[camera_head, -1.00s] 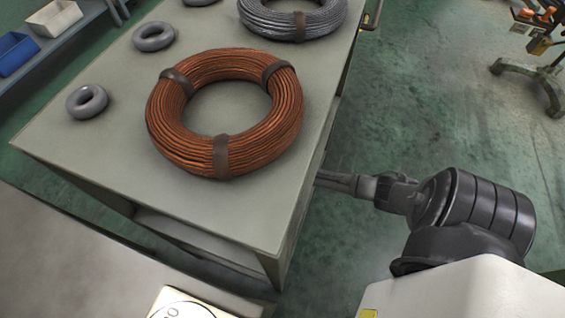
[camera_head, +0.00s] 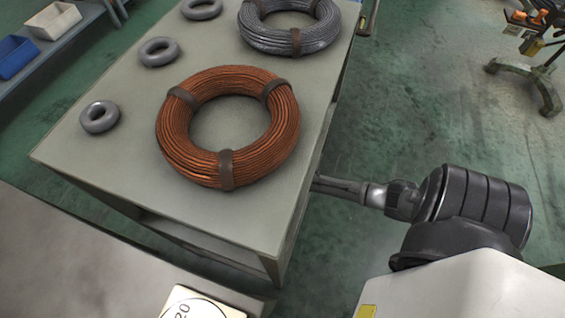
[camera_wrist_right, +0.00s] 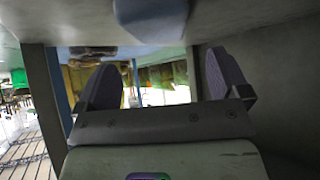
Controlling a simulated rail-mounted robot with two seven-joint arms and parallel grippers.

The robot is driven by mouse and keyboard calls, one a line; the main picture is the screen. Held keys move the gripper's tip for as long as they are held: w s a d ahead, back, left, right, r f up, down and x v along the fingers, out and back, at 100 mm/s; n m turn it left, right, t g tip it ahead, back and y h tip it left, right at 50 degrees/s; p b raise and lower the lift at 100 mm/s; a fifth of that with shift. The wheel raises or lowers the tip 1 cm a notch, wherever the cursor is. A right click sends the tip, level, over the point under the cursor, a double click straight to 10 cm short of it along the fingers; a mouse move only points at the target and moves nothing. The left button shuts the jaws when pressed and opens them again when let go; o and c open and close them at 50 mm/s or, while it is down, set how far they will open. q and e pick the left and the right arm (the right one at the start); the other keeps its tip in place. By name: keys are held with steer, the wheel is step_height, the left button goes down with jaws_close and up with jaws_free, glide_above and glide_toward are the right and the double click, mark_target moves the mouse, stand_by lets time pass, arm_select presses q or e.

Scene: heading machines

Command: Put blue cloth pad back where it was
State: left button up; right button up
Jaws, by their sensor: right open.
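I cannot make out the blue cloth pad for certain in either view. In the right wrist view, my right gripper (camera_wrist_right: 165,85) is open, its two dark pads wide apart with nothing between them. A pale blue-grey rounded shape (camera_wrist_right: 150,18) hangs at the top of that view; I cannot tell what it is. In the head view my right arm reaches left to the side of the table (camera_head: 120,160), below its top, and the gripper is hidden there. My left gripper is not in view.
On the table lie a copper wire coil (camera_head: 228,170), a grey wire coil (camera_head: 290,40) and small grey rings (camera_head: 100,117). A shelf at upper left holds a blue bin (camera_head: 14,57) and a white bin (camera_head: 55,20). Green floor lies open right of the table.

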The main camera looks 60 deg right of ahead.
steer(key=p+v, duration=0.2)
steer(key=v, duration=0.4)
steer(key=shift+p, duration=0.3)
stand_by(0.3)
